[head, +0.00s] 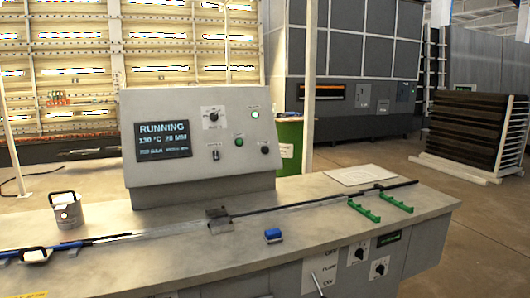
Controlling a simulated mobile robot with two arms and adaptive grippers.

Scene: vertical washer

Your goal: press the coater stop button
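The grey sloped control console (202,146) stands on the long bench. Its dark screen (163,140) reads "RUNNING", with smaller text below. I cannot read the labels, so I cannot tell which one is the stop button. Neither of my grippers is in view, and nothing covers the console face.
The bench top (330,222) holds a metal can (67,212), a long dark rod (310,200), a blue block (273,235), green racks (365,211) and a white sheet (360,175). A thin post (309,90) rises behind the bench. Room in front of the console is mostly clear.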

